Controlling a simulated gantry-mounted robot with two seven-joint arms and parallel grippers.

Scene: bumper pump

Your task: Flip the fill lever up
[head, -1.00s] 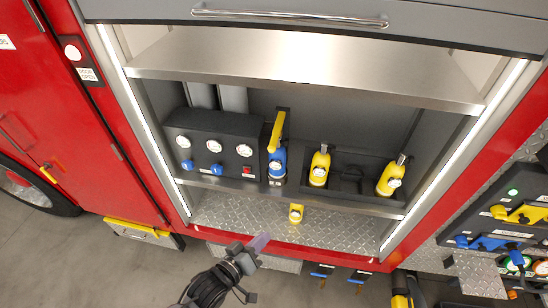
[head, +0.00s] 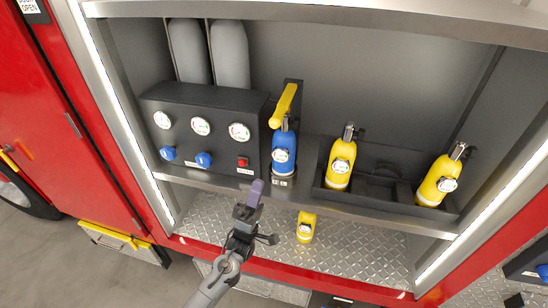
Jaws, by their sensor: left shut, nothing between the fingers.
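The fill lever (head: 286,103) is a yellow handle on a dark upright mount just above the blue bottle (head: 283,152), in the middle of the compartment. It slants, with its thicker end low and to the left, near the bottle's top. My left gripper (head: 255,191) has purple fingertips and is shut and empty. It is in front of the shelf edge, below and left of the lever, apart from it in the picture. My right gripper is not in view.
A dark gauge panel (head: 205,112) with blue knobs and a red switch (head: 243,162) is left of the lever. Two yellow bottles (head: 341,163) (head: 440,180) stand in a dark tray to the right. A small yellow bottle (head: 306,227) stands on the lower tread-plate floor.

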